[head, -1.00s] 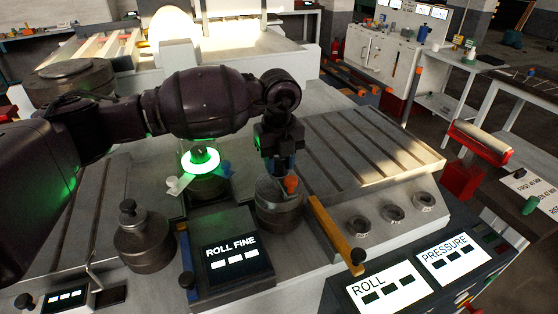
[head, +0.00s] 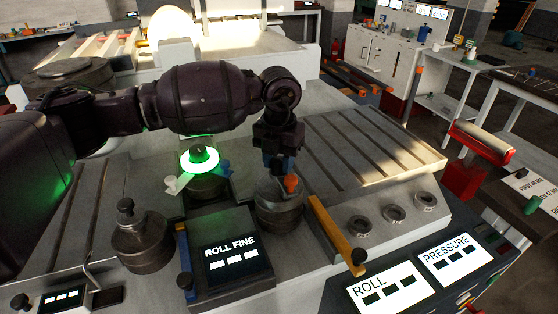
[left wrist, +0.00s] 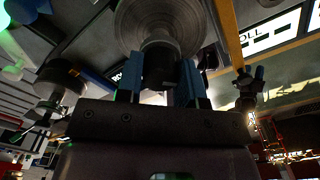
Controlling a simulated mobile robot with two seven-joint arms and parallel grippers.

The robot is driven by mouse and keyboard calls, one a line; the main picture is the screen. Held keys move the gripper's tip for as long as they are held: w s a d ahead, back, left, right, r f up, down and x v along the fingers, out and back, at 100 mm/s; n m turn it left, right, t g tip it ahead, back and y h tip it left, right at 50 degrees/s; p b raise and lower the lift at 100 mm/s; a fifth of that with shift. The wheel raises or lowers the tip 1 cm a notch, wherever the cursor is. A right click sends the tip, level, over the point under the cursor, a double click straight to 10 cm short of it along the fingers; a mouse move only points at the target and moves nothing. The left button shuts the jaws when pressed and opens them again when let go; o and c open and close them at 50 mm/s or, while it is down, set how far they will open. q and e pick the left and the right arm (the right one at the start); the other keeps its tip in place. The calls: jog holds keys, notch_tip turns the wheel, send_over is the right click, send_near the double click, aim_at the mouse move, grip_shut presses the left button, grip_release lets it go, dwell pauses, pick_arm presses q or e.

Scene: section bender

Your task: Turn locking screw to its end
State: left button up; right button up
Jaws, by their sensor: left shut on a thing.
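My left gripper (head: 278,172) points down over the round metal roller (head: 280,212) in the head view. In the left wrist view, its blue fingers (left wrist: 162,80) are on both sides of a dark cylindrical screw head (left wrist: 158,66) in the centre of the roller (left wrist: 160,22). The gripper is shut on this screw head, which I take for the locking screw. In the head view the gripper hides the screw. A small orange piece (head: 291,184) sits on the roller's top beside the fingers. My right gripper is not in view.
A green-lit ring (head: 199,160) stands behind the ROLL FINE display (head: 231,252). A yellow bar (head: 335,232) lies right of the roller. The slotted bed (head: 375,145) at right is clear.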

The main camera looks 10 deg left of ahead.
pick_arm(q)
jog(key=shift+m, duration=0.9)
jog(key=m+b, duration=0.1)
jog(key=m, duration=0.1)
jog(key=shift+m, duration=0.4)
jog(key=m, duration=0.2)
jog(key=shift+m, duration=0.3)
jog(key=shift+m+b, duration=0.4)
jog(key=shift+m, duration=0.1)
jog(key=m, duration=0.3)
jog(key=shift+b, duration=0.35)
jog(key=shift+m, duration=0.7)
jog(key=o, duration=0.9)
